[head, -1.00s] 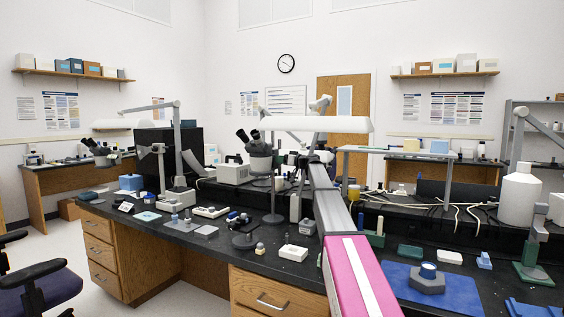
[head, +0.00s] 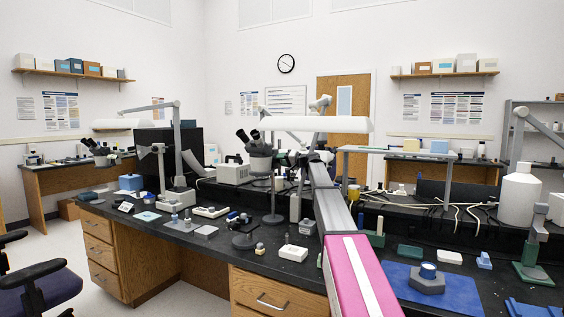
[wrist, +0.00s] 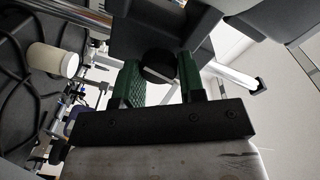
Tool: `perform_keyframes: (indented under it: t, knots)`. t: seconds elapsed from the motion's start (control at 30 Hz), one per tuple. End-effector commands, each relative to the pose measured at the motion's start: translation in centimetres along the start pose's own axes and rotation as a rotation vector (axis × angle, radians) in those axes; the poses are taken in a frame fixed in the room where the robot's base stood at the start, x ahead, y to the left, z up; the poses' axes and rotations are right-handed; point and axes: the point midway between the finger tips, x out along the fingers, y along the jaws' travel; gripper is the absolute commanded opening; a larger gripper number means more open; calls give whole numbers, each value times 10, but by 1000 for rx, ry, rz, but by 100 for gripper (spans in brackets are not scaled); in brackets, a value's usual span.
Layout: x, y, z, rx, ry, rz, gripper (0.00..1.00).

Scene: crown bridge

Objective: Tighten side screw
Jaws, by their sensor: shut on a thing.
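In the wrist view my gripper (wrist: 160,76) has two green ridged finger pads. They are shut on a round black knob (wrist: 158,65), one pad on each side of it. The knob appears to be the side screw; it sits against a dark grey body (wrist: 160,22) that fills the top of the view. Its shaft and threads are hidden. In the head view my arm reaches away over the bench to the equipment in the middle, and my fingers and the knob cannot be made out there.
The black bench top (head: 205,222) carries a microscope (head: 260,160) left of my arm and a white block (head: 293,253). Right of my arm are a blue mat (head: 455,285) with a grey hexagonal base (head: 427,283) and a white bottle (head: 519,195). An overhead lamp (head: 314,124) hangs above.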

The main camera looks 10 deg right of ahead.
Motion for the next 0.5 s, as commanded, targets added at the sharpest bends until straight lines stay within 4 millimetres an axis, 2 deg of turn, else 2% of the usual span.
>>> perform_keyframes:
  t: [0.5]
  knots:
    - [0, 1, -2, 491, -28, 5, 13]
